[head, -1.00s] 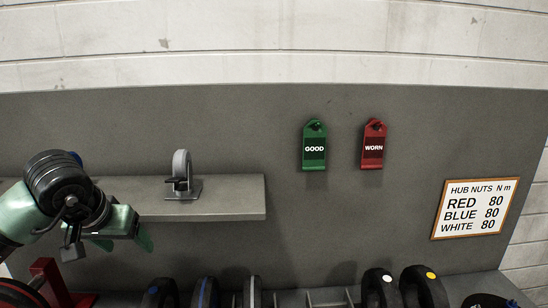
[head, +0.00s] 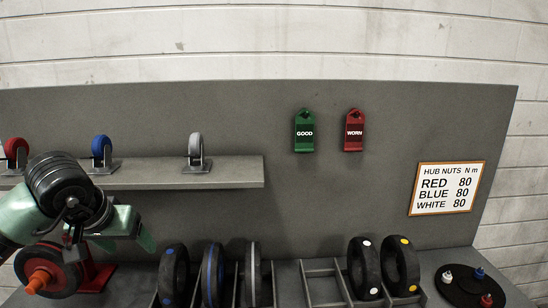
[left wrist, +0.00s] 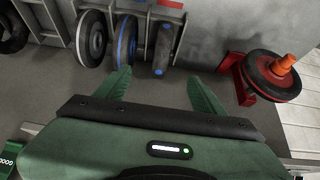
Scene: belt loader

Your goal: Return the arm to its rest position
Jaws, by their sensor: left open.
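My left arm comes in from the left in the head view, with a black rounded wrist joint and a pale green gripper (head: 127,240). The gripper is in front of the grey panel, below the shelf in the picture. Its two green fingers are apart with nothing between them. In the left wrist view the open fingers (left wrist: 160,82) point toward the bench, with the wheel rack beyond them. My right gripper is not in view.
A shelf (head: 230,172) holds red, blue and grey casters. Below are a wheel on a red stand (head: 95,277), several tyres in racks (head: 325,285), and a dark round tray (head: 455,293) with hub nuts. Green (head: 304,132) and red (head: 354,132) tags hang on the panel beside a torque sign (head: 447,188).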

